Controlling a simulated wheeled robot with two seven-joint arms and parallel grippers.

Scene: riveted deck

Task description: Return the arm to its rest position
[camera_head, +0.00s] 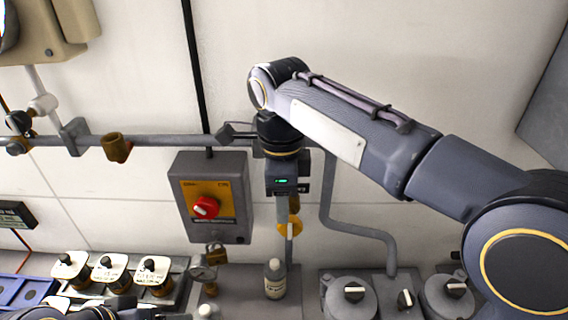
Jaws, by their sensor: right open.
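My right arm (340,125) comes in from the right, bends at the upper middle and points its wrist down. My right gripper (284,212) hangs in front of the wall pipes, just right of a grey switch box. Its jaws are open, seen nearly edge-on, and I see nothing held in them. A small bottle (275,281) stands below it, apart from the fingers. A dark part of my left arm (95,313) shows at the bottom left edge. The state of its gripper cannot be made out.
The grey box (212,225) with a red knob (206,207) is close left of the right gripper. A horizontal pipe (185,141) runs behind. Several dials (349,299) sit at the lower right, and white-topped switches (109,269) at the lower left. The upper wall is mostly clear.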

